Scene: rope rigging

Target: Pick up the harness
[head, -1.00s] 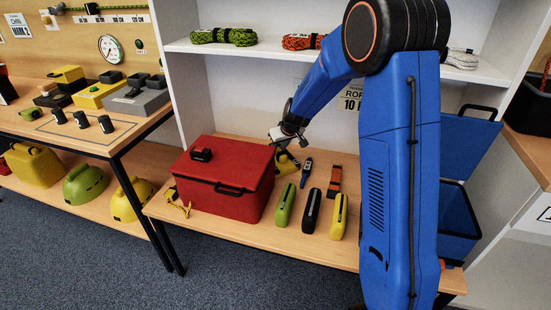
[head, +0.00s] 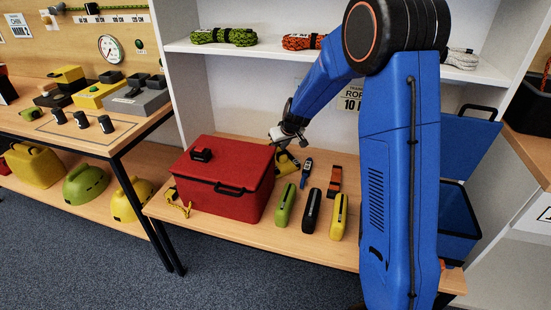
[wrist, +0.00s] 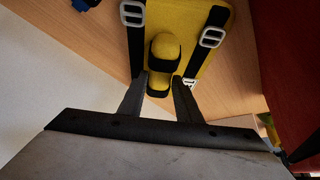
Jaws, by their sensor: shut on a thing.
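The harness (wrist: 192,25) is a yellow padded piece with black straps and pale metal buckles in the wrist view. In the head view, part of the harness (head: 288,163) shows on the bench just right of the red box, partly hidden by my gripper. My gripper (wrist: 160,84) is shut on the harness at its yellow and black knob-like part, one finger on each side. In the head view my gripper (head: 281,142) is at the box's back right corner. I cannot tell whether the harness touches the bench.
The red box (head: 222,182) stands close on the left. Green (head: 285,206), black (head: 312,211) and yellow (head: 339,216) pouches lie in front. A shelf with rope coils (head: 223,37) is above. A blue open bin (head: 458,228) stands at the right.

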